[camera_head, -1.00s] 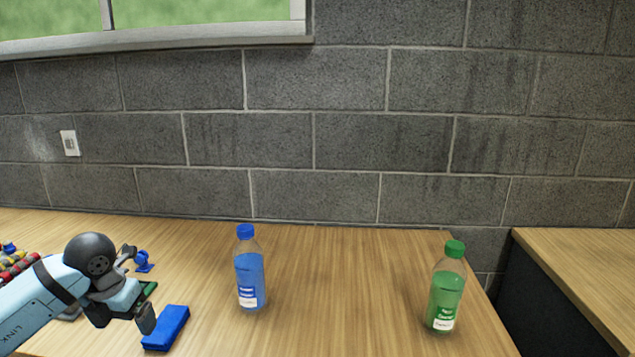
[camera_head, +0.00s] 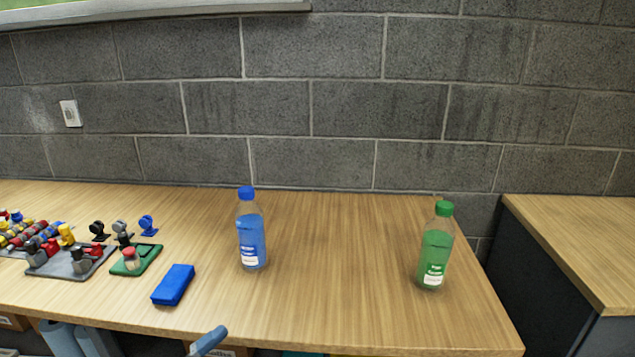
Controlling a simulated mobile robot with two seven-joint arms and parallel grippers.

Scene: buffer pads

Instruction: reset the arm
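Neither of my grippers can be made out. Light blue parts that look like my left arm (camera_head: 75,340) show low at the bottom left, below the table's front edge. A small blue-grey piece (camera_head: 208,341) pokes up at the bottom edge; I cannot tell which part it is. The blue block (camera_head: 173,285) lies on the wooden table (camera_head: 330,290) near its front edge, with nothing touching it. A bottle of blue liquid (camera_head: 251,238) and a bottle of green liquid (camera_head: 435,250) stand upright on the table.
A green tray (camera_head: 150,262) and a grey tray (camera_head: 50,268) with small coloured parts sit at the left. Several small black, grey and blue pieces stand behind them. The table between the bottles is clear. A second table (camera_head: 590,240) stands at the right beyond a gap.

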